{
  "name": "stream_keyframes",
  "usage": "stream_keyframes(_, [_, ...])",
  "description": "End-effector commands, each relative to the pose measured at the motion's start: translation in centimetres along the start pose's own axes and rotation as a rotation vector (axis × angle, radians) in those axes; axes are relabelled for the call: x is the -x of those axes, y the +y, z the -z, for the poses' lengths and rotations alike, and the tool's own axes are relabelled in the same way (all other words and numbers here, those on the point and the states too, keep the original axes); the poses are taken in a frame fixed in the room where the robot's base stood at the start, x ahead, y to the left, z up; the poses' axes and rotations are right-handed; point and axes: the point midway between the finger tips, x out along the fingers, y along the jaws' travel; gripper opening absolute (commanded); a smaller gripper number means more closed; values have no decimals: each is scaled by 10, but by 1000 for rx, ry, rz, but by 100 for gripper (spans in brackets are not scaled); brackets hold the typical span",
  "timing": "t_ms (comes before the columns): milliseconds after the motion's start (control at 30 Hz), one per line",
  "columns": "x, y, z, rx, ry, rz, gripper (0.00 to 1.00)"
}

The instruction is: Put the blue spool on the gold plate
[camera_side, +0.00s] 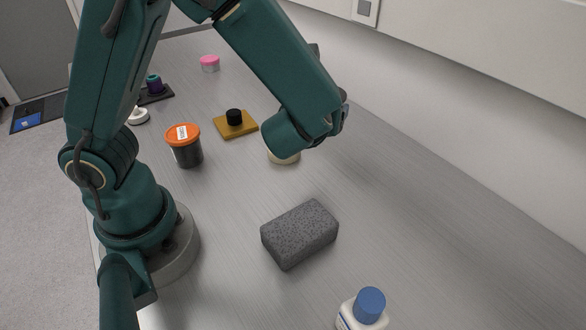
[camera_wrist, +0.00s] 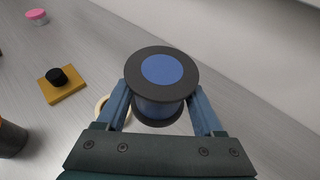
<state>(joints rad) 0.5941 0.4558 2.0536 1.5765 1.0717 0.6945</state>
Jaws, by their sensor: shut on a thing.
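In the wrist view, my gripper (camera_wrist: 161,98) is shut on the blue spool (camera_wrist: 169,70), one finger on each side. The spool has dark flanges and a blue disc on its near end, and it looks held clear of the table. The gold plate (camera_wrist: 74,91) lies to the left of the spool, apart from it, with a short black cylinder (camera_wrist: 58,77) on it. In the side view, the gold plate (camera_side: 244,128) is left of my wrist. The spool and my fingertips are hidden behind my arm there.
A cream ring (camera_side: 285,159) lies partly under my wrist in the side view. A dark jar with an orange lid (camera_side: 186,150) stands left of the plate. A grey sponge block (camera_side: 300,234) and blue-capped bottle (camera_side: 366,308) are nearer. A pink-lidded tub (camera_side: 209,64) is farther back.

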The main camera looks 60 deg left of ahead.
Motion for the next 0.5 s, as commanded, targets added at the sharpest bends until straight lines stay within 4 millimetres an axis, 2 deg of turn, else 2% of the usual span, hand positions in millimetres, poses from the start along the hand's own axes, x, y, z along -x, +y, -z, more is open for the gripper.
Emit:
stream_keyframes(167, [-15,43,-21,77,-3,-174,0])
stream_keyframes(333, [-34,111,-39,184,-3,-432,0])
stream_keyframes(500, [-39,184,-50,290,-2,-692,0])
